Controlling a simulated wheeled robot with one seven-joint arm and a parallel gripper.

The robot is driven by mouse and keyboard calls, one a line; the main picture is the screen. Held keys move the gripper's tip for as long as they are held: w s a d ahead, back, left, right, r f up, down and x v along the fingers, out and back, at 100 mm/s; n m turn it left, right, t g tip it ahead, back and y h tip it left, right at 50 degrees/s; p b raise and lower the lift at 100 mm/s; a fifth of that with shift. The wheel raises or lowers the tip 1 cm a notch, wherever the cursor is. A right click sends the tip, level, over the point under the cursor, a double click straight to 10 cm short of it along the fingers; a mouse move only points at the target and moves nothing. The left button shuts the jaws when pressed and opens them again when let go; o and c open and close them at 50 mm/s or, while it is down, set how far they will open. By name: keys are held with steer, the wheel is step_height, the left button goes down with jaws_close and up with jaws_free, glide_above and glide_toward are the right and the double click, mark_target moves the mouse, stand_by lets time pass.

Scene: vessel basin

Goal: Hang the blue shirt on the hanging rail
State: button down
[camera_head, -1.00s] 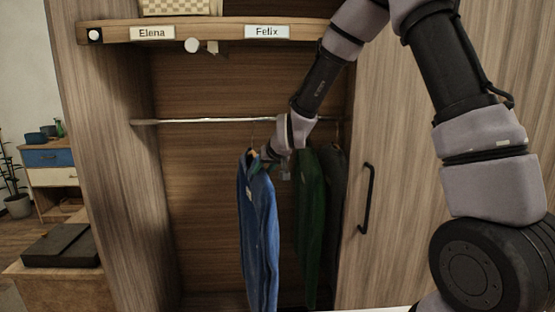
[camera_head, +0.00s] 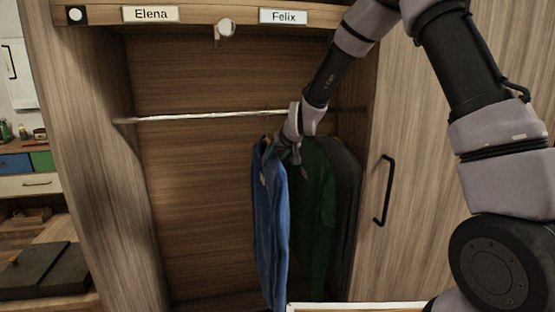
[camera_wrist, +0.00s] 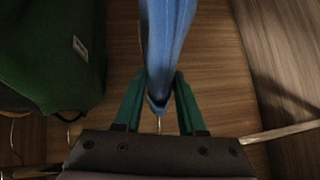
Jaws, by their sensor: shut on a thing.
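The blue shirt (camera_head: 270,220) hangs upright in the open wardrobe, just left of a green garment. My gripper (camera_head: 274,148) is at its collar, just below the hanging rail (camera_head: 200,115). In the wrist view the green fingers (camera_wrist: 160,88) stand on either side of the blue shirt (camera_wrist: 167,40) and are shut on its top. A thin hanger hook (camera_wrist: 159,124) shows between them, pointing toward the palm. In the head view the hook (camera_head: 267,129) reaches up to about the rail; I cannot tell whether it rests on it.
A green garment (camera_head: 318,215) and a dark one (camera_head: 346,210) hang at the right of the rail. The rail's left part is empty. A shelf above carries the labels Elena (camera_head: 150,14) and Felix (camera_head: 284,16). A door with a black handle (camera_head: 384,190) is at right.

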steer(key=shift+w+a, duration=0.25)
steer(key=shift+w, duration=0.45)
steer(key=shift+w+a, duration=0.2)
steer(key=shift+w, duration=0.45)
steer(key=shift+w+f, duration=0.35)
steer(key=shift+f, duration=0.1)
steer(key=shift+w+f, duration=0.15)
steer(key=shift+f, duration=0.5)
